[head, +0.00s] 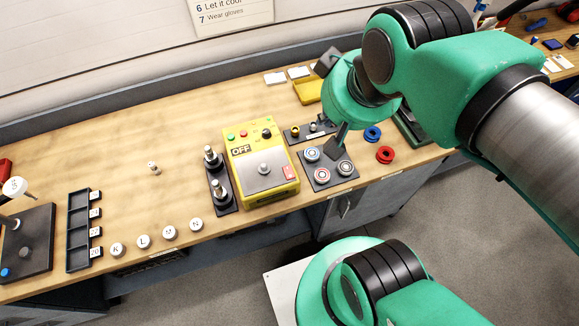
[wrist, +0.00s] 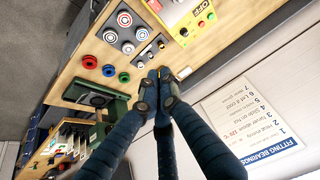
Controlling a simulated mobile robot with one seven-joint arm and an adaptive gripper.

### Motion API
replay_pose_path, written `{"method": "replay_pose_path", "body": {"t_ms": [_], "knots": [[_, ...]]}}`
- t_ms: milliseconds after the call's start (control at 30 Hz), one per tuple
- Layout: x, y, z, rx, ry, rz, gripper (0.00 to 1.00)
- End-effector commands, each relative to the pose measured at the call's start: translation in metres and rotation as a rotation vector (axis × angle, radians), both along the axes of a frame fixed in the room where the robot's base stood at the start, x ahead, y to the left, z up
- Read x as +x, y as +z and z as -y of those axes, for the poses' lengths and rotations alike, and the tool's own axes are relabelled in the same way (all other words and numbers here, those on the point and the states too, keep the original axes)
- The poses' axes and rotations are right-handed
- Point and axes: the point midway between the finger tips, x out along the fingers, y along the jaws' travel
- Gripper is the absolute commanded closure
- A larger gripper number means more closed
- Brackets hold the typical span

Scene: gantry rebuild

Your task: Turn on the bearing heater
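The bearing heater (head: 285,150) is a yellow box in the middle of the bench. Its display (head: 241,151) reads OFF. A green button (head: 230,136), a red button (head: 243,134) and a black knob (head: 266,133) are on its panel. A metal plate with a round post sits in front of them. In the wrist view the heater's panel (wrist: 203,13) is partly cut off at the top edge, with green and red buttons showing. My gripper (wrist: 160,74) looks shut and empty, its dark fingertips together. It is above the bench, right of the heater in the head view.
A tray of ringed bearings (head: 313,155) stands right of the heater, and a dark stand with metal posts (head: 225,197) stands left. Blue (head: 373,133) and red (head: 385,154) rings lie farther right. Several lettered white discs line the front edge.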

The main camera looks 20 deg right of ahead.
Motion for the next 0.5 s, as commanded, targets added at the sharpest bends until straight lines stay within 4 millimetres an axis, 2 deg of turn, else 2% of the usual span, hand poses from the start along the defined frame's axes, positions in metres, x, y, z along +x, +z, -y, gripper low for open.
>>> {"method": "replay_pose_path", "body": {"t_ms": [267,500], "knots": [[0.022,-0.024,-0.009,0.007,0.002,-0.082,1.00],[0.048,-0.070,-0.024,0.009,0.005,-0.205,1.00]]}}
